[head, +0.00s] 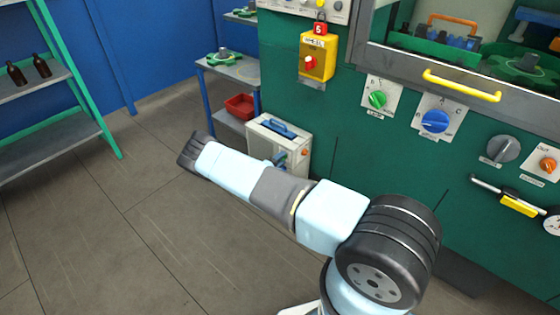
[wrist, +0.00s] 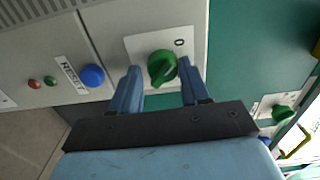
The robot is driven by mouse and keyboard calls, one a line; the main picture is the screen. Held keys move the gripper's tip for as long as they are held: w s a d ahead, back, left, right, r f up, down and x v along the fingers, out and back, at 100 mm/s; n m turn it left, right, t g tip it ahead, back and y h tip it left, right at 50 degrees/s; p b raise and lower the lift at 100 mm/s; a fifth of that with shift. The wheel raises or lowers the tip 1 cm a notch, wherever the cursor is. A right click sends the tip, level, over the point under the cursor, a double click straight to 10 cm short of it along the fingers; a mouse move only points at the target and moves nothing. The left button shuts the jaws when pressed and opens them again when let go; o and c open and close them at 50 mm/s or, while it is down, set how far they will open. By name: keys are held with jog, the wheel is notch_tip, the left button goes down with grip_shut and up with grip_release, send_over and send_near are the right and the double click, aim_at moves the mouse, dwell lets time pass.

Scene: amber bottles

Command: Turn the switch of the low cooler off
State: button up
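In the wrist view a round green switch (wrist: 162,67) with a raised, slanted grip sits on a white plate (wrist: 133,45). A "0" mark shows at the plate's upper right. The plate is on a pale grey panel (wrist: 115,22). My gripper (wrist: 160,70) is open, with one blue finger on each side of the switch. I cannot tell whether either finger touches it. In the head view a low pale box (head: 268,137) with a blue top handle stands beside the green cabinet. My arm hides part of it, and my fingers are not clear there.
A blue button (wrist: 93,75) sits left of the switch, with small red and green buttons farther left. In the head view a green lamp knob (head: 377,99) and a blue knob (head: 435,121) are on the green cabinet. Open floor (head: 110,215) lies left of my arm.

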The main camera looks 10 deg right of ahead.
jog(key=o, duration=0.3)
jog(key=shift+r, duration=0.1)
jog(key=v, duration=1.3)
jog(key=shift+s+a, duration=0.2)
jog(key=shift+a, duration=0.15)
